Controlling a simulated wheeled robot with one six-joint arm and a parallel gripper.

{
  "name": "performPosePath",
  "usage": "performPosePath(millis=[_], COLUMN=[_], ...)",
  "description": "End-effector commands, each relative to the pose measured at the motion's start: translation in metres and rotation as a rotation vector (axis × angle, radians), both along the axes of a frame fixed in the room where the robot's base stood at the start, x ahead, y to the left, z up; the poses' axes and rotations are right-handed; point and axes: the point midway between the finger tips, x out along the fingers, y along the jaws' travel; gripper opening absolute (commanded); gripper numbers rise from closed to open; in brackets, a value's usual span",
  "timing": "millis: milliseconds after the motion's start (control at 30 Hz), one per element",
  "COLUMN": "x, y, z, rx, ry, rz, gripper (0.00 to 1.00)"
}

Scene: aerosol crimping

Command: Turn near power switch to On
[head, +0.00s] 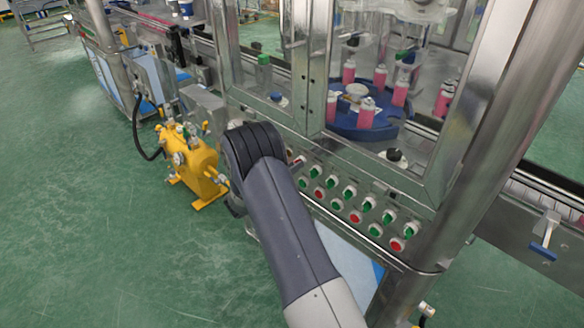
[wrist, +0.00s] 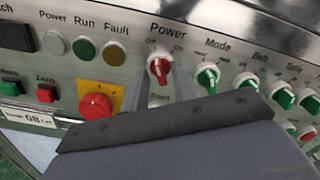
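The power switch (wrist: 159,67) is a red knob on a pale round base, under the label "Power" on the metal panel in the wrist view. Small position marks sit above it, and its handle looks roughly upright; I cannot read clearly which mark it points to. My gripper (wrist: 159,82) has its two grey fingers apart, one on each side below the knob, with a gap between them. I cannot tell whether they touch it. In the head view my gripper is hidden behind my arm, and I cannot single out this switch there.
Green-handled switches (wrist: 208,76) stand close to the right of the knob. A red mushroom button (wrist: 96,106) on a yellow plate and Power, Run and Fault lamps (wrist: 84,49) are left. In the head view, a yellow pump (head: 190,165) stands on the floor left of the glazed machine (head: 315,80).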

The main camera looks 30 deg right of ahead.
Motion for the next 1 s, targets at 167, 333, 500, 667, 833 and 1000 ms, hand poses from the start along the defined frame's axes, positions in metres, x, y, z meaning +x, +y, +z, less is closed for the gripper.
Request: performPosePath(millis=[167,333,500,667,833,1000], x=[-0.0001,-0.0002,-0.0002,-0.0002,-0.0003,-0.0001], y=[0.0002,0.0002,0.0002,0.0002,0.0002,0.0003], z=[-0.0001,0.0,0.0,-0.001,-0.0034,-0.0056], rx=[0.0,0.0,0.0,0.003,0.02,0.056], ry=[0.0,0.0,0.0,-0.009,-0.055,-0.154], rz=[0.0,0.0,0.0,0.0,0.0,0.0], gripper=[0.11,0.0,0.0,0.0,0.0,0.0])
